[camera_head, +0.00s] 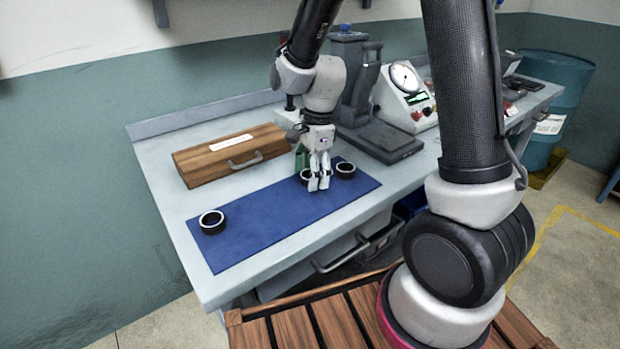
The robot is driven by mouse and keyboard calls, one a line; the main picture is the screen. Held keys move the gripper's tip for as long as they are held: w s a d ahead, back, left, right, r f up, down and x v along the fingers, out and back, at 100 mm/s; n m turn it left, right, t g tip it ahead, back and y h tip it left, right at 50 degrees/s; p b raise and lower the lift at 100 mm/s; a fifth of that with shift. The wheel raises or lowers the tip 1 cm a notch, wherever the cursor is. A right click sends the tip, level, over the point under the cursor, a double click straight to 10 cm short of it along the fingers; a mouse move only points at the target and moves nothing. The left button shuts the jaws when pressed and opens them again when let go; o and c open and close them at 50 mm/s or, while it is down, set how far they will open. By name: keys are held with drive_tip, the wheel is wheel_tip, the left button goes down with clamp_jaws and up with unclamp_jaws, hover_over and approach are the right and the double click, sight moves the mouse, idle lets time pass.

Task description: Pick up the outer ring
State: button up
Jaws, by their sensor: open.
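Three dark rings with pale rims lie on the blue mat (262,232) on the workbench. One ring (212,222) lies alone at the mat's left end. A second ring (306,176) is partly hidden behind my gripper (319,186). A third ring (345,170) lies just right of the gripper. I cannot tell from their looks which one is the outer ring. My gripper points down over the mat's right part, close to the second and third rings. Its fingers are open, and no ring is clearly between them.
A wooden case (228,153) lies behind the mat on the bench (165,170). A grey machine stand (375,137) and a gauge box (404,92) stand at the back right. A blue drum (560,90) stands on the floor beyond. The mat's middle is clear.

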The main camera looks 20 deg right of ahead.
drive_tip(key=shift+c, duration=0.4)
drive_tip(key=c, duration=1.1)
